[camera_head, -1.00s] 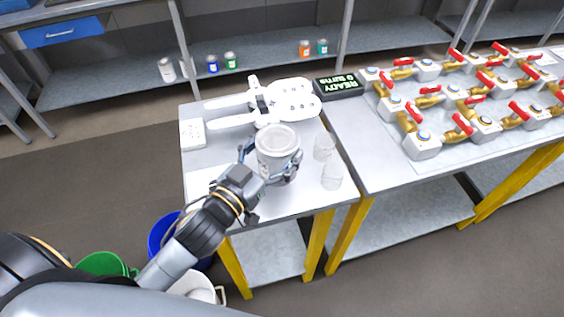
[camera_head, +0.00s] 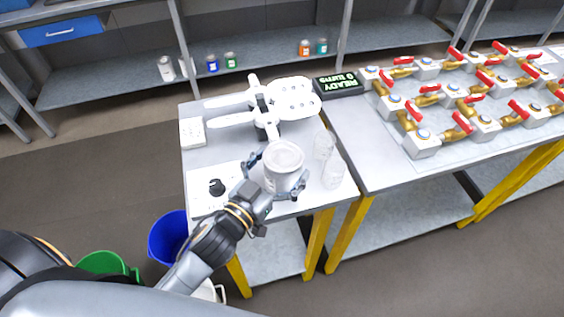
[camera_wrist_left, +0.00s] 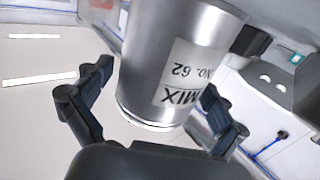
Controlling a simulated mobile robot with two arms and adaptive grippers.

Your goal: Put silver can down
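The silver can (camera_head: 284,165) is upright over the front of the small grey table (camera_head: 300,209), with a pale top. My left gripper (camera_head: 279,175) has its fingers around the can, one on each side. In the left wrist view the silver can (camera_wrist_left: 172,65) fills the space between the left gripper's fingers (camera_wrist_left: 158,85), with a white label reading "MIX No. 62". Its bottom edge shows, but I cannot tell whether it touches the table. My right gripper is out of view.
Two clear glasses (camera_head: 324,145) (camera_head: 333,174) stand just right of the can. A white forked device (camera_head: 290,98) lies behind it. A black knob (camera_head: 217,187) sits on a white panel to its left. Brass valves with red handles (camera_head: 465,105) cover the right table.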

